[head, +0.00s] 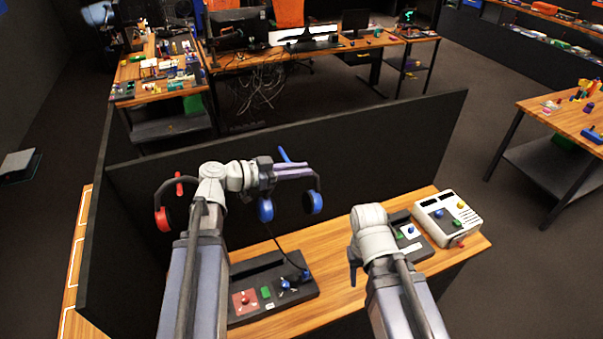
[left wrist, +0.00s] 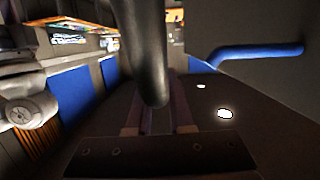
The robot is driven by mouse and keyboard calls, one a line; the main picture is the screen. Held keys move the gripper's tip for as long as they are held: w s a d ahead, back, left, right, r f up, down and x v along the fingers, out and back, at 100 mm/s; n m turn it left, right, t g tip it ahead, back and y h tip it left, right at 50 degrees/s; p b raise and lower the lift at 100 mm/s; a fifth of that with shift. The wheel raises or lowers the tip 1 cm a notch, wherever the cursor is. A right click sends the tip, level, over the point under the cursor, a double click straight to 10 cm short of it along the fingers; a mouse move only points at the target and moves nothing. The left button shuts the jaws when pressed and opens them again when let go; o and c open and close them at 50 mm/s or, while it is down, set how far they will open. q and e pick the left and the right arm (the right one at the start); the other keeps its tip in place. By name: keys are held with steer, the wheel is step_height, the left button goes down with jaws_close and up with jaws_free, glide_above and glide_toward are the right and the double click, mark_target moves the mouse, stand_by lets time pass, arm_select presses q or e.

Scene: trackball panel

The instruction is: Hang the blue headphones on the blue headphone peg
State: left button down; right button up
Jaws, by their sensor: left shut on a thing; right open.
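The blue headphones have a dark headband and two blue ear cups (head: 265,209), hanging down in front of the dark partition. My left gripper (head: 300,171) is shut on their headband. In the left wrist view the dark headband (left wrist: 148,55) stands between the fingers (left wrist: 158,118). The blue headphone peg (head: 284,155) sticks out of the partition just beyond the gripper. It also shows in the left wrist view (left wrist: 255,50), to the right of the headband and apart from it in the picture. My right gripper (head: 354,266) is open above the desk, partly hidden by its wrist.
Red headphones (head: 161,217) hang by a red peg (head: 178,184) at the left. The dark partition (head: 390,150) stands behind the desk (head: 335,270). A black control panel (head: 250,282), a cable (head: 284,250) and a white control box (head: 446,218) are on the desk.

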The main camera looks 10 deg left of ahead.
arm_select(q)
steer(key=shift+w+a+f, duration=0.1)
steer(key=shift+w+a, duration=0.65)
steer(key=shift+w, duration=0.4)
steer(key=shift+w+a+f, duration=0.1)
steer(key=shift+w+a, duration=0.7)
steer(key=shift+w, duration=0.35)
steer(key=shift+w+a, duration=0.75)
steer(key=shift+w, duration=0.4)
steer(key=shift+w+a+f+b, duration=0.4)
steer(key=shift+w+f+b, duration=0.15)
steer(key=shift+b, duration=0.15)
steer(key=shift+r, duration=0.1)
steer(key=c, duration=0.7)
jaws_free()
steer(key=shift+p+v, duration=0.8)
steer(key=shift+v, duration=3)
